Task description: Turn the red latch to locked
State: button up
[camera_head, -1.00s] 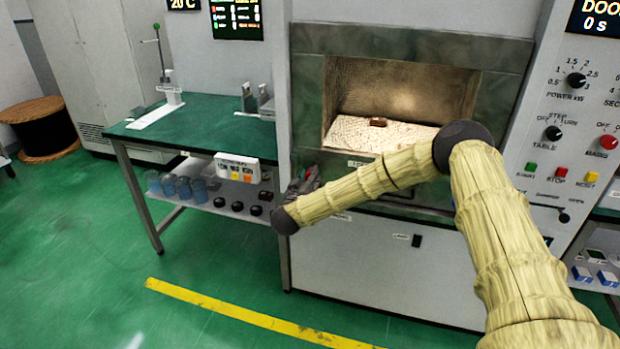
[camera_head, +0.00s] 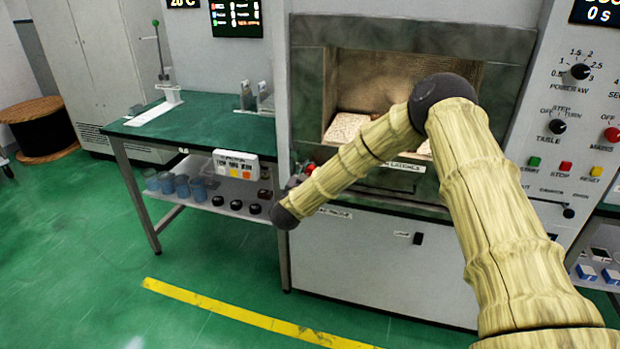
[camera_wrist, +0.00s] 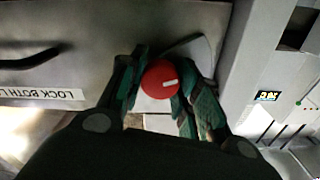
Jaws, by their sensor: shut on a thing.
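The red latch (camera_wrist: 160,79) is a round red knob with a short white mark, in the middle of the wrist view. My gripper (camera_wrist: 158,88) has one dark green finger on each side of the knob and is shut on it. In the head view a small spot of red latch (camera_head: 310,168) shows at the left edge of the oven front, just beyond my forearm. My fingers are mostly hidden there by the arm. The white mark on the knob is tilted slightly from level in the wrist view.
The open oven chamber (camera_head: 440,75) lies behind my arm. A green-topped bench (camera_head: 210,126) stands to the left, with several blue cups and black pieces on its lower shelf. A control panel with knobs (camera_head: 557,127) is at the right. A label (camera_wrist: 40,94) and dark handle (camera_wrist: 30,60) lie left of the knob.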

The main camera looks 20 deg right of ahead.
jog(key=m+b, duration=0.1)
jog(key=m, duration=0.1)
jog(key=m+b, duration=0.3)
jog(key=shift+f+m, duration=0.25)
jog(key=shift+m, duration=0.05)
jog(key=shift+r+m+b, duration=0.1)
jog(key=shift+m+b, duration=1.3)
jog(key=shift+m, duration=0.6)
jog(key=shift+d, duration=0.1)
jog(key=o, duration=1)
jog(key=shift+s, duration=0.1)
jog(key=shift+o, duration=0.2)
jog(key=v, duration=1.2)
